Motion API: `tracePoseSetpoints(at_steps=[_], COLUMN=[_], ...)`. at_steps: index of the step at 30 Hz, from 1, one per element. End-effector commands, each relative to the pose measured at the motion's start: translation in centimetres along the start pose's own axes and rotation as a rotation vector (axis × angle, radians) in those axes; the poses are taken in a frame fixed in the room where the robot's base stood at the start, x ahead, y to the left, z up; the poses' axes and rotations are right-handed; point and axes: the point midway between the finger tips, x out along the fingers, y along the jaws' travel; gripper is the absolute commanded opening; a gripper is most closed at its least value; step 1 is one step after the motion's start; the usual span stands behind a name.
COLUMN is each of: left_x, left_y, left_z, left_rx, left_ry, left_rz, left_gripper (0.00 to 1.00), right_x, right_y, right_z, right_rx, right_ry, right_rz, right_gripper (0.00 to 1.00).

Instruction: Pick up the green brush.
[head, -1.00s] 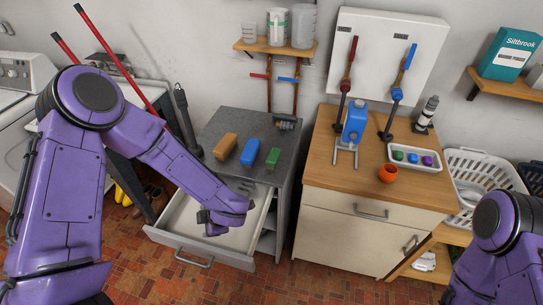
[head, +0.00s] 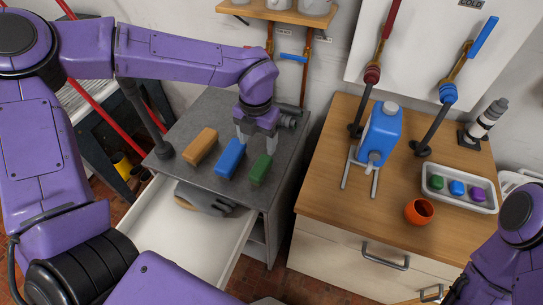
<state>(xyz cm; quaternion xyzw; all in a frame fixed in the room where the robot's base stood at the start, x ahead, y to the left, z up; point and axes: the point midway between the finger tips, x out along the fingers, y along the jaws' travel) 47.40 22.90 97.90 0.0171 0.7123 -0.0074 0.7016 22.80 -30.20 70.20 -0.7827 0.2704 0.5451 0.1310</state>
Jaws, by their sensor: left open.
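The green brush (head: 260,170) lies on the grey cabinet top (head: 208,120), the rightmost of a row of three brushes. The blue brush (head: 230,158) lies just left of it, and the orange brush (head: 201,146) is left of that. My left gripper (head: 257,146) points down with its fingers apart, at the back ends of the blue and green brushes. It is empty, and I cannot tell its exact height above the top. Part of my right arm shows at the lower right; its gripper is out of view.
An open drawer (head: 147,232) below the brushes holds a grey object (head: 205,200). On the wooden counter (head: 322,185) at right stand a blue jug (head: 380,136), an orange cup (head: 418,212) and a white tray (head: 458,190) of small coloured pieces.

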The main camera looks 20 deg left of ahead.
Motion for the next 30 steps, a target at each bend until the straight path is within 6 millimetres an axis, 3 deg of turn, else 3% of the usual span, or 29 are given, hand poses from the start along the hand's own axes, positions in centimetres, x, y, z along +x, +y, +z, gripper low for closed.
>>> tracePoseSetpoints(at_steps=[3, 21, 30], left_x=[0.5, 9.9, 10.3], left_y=[0.0, -0.5, -0.6], left_z=[-0.3, 0.5, 0.6], left_rx=[-0.017, -0.018, -0.016], left_ry=[-0.002, 0.0, -0.003], left_rz=[-0.016, -0.013, -0.014], left_gripper=[0.72, 0.72, 0.72], right_x=[0.0, -2.0, -1.9], right_y=[0.0, 0.2, 0.2], right_z=[0.0, -0.8, -0.7], right_rx=[0.0, 0.0, 0.0], right_ry=[-0.001, -0.001, -0.001], right_rz=[0.001, 0.001, 0.001], right_gripper=[0.45, 0.45, 0.45])
